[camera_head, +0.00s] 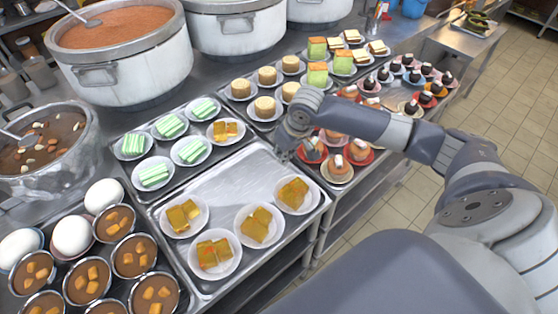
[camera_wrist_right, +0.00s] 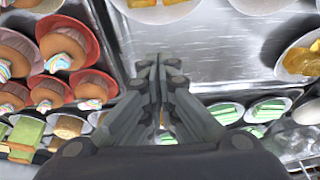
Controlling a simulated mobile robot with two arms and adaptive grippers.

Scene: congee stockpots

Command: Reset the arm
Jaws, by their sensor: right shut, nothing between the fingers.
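My right arm comes in from the right in the head view. Its gripper (camera_head: 283,152) is over the back right edge of a metal tray (camera_head: 225,192) that holds several plates of yellow-orange pieces. In the right wrist view the gripper (camera_wrist_right: 160,62) is shut, with its fingers together and nothing between them. Below it the bare tray surface (camera_wrist_right: 202,40) shows, with cupcakes (camera_wrist_right: 62,55) on red plates at the left. My left gripper is not in the head view.
Pots (camera_head: 125,55) stand along the back. A plate of yellow-orange pieces (camera_head: 293,195) lies near the gripper. Green-striped cakes (camera_head: 170,127) are behind the tray, and bowls of brown dessert (camera_head: 134,256) are at the front left. Tiled floor (camera_head: 500,110) is open at the right.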

